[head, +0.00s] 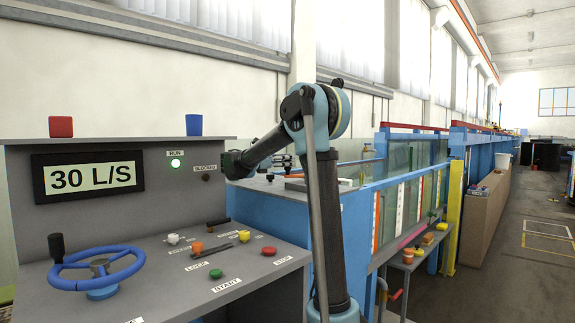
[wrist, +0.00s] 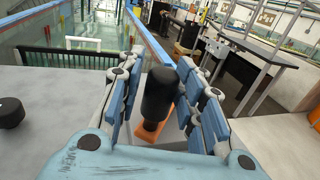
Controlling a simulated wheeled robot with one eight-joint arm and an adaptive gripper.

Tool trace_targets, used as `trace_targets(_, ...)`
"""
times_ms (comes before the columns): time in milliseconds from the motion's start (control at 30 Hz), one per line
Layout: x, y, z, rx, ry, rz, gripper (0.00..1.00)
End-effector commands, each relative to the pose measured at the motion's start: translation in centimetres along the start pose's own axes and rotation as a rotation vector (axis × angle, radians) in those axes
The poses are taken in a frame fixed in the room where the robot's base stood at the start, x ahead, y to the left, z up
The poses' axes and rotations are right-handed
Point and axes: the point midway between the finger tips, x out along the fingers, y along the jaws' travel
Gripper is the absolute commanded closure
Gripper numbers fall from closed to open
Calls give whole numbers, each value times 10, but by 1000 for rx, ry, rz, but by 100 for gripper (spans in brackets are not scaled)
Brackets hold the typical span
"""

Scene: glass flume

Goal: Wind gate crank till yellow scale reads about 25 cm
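A black upright handle (wrist: 159,95) on an orange crank arm (wrist: 150,133) stands between the fingers of my gripper (wrist: 160,75) in the wrist view. The fingers look open around the handle, with a narrow gap at the left; contact on the right is unclear. In the head view my gripper (head: 286,162) is small, behind my arm, near the flume's near end. Several upright scale strips show on the flume glass, among them a yellow one (head: 438,188). Its figures are too small to read.
A console with a blue handwheel (head: 97,269), a 30 L/S display (head: 88,176), and push buttons stands at the left. The green RUN lamp (head: 176,163) is lit. A black knob (wrist: 10,112) lies left of my gripper.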

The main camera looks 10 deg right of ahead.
Motion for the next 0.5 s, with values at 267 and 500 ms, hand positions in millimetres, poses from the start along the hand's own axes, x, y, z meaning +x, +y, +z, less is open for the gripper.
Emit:
trace_targets(267, 1, -1, 0, 0, 0, -3, 54)
trace_targets(500, -10, -1, 0, 0, 0, -2, 54)
